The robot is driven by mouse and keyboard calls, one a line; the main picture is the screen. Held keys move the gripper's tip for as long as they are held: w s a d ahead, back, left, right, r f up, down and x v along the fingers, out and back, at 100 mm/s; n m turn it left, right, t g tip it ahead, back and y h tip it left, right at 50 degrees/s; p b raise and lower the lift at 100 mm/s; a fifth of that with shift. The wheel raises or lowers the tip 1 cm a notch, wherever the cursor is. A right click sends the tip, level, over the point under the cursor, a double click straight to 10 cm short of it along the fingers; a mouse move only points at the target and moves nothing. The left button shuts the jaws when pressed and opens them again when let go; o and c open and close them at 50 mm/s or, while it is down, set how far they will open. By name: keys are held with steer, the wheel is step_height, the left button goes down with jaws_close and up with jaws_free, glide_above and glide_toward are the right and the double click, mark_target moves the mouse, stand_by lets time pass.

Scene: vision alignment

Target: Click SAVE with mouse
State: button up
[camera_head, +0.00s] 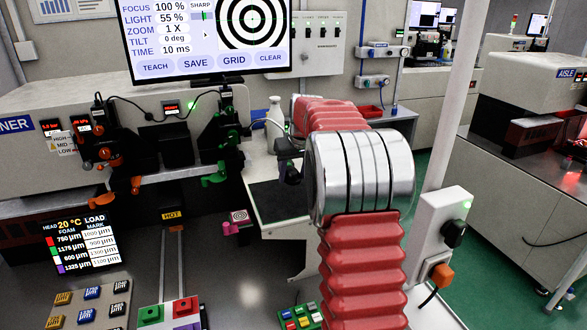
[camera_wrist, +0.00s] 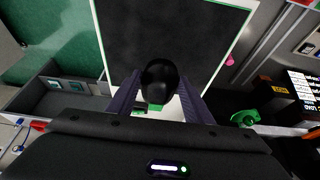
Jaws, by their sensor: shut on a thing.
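The monitor (camera_head: 205,40) at the top of the head view shows a SAVE button (camera_head: 195,63) in its bottom row, between TEACH and GRID. A small cursor arrow sits above it, left of the round target. In the wrist view a black rounded mouse (camera_wrist: 159,80) sits between the two dark fingers of my gripper (camera_wrist: 159,94), which is shut on it. Beyond it lies a dark pad (camera_wrist: 165,30) with a pale edge. The pad (camera_head: 268,203) also shows in the head view, below my gripper (camera_head: 287,160), where my arm partly hides it.
A pale post (camera_head: 453,110) stands right of my arm, with a socket box (camera_head: 436,235) and plugs. A white bottle (camera_head: 275,118) stands behind the pad. Machine clamps (camera_head: 218,150) rise at left. A keypad (camera_head: 92,300) and coloured blocks (camera_head: 170,315) lie at the front left.

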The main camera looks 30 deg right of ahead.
mark_target(293, 196)
steer(key=shift+s+x, duration=0.2)
steer(key=shift+x, duration=1)
steer(key=shift+s+x, duration=0.2)
steer(key=shift+x, duration=1)
steer(key=shift+f, duration=0.15)
steer(key=shift+f, duration=0.65)
steer(key=shift+s+a, duration=0.5)
steer(key=shift+s, duration=0.4)
steer(key=shift+s+a, duration=0.55)
steer(key=shift+s, duration=0.35)
steer(key=o, duration=1.2)
steer(key=shift+c, duration=0.2)
steer(key=shift+r, duration=0.15)
steer(key=v, duration=1.3)
steer(key=shift+r, duration=0.2)
